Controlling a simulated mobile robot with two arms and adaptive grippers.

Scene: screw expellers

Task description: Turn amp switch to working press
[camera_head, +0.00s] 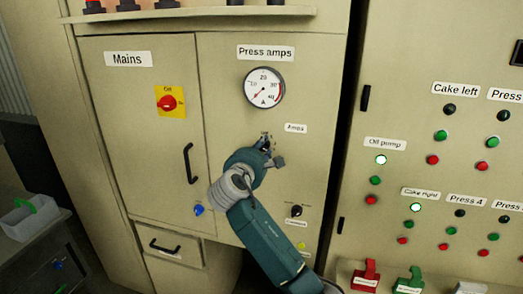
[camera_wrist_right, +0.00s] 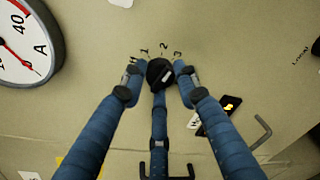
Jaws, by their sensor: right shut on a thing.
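The amp switch is a small black knob (camera_wrist_right: 159,71) on the cabinet door under the press amps gauge (camera_head: 264,88). In the wrist view, marks 1, 2 and 3 and a less clear mark at their left arc around its top. I cannot tell which mark the knob points to. My right gripper (camera_wrist_right: 159,82) is shut on the knob, with fingers at both sides and one below. In the head view my right gripper (camera_head: 266,147) mostly hides the knob, left of the "Amps" label (camera_head: 295,128). The gauge needle points low on the left. My left gripper is not in view.
A red and yellow mains switch (camera_head: 169,102) and a black door handle (camera_head: 190,163) are at left. A black selector (camera_head: 296,211) sits below right of my gripper. On the right panel, the oil pump lamp (camera_head: 381,160) and cake right lamp (camera_head: 415,207) are lit.

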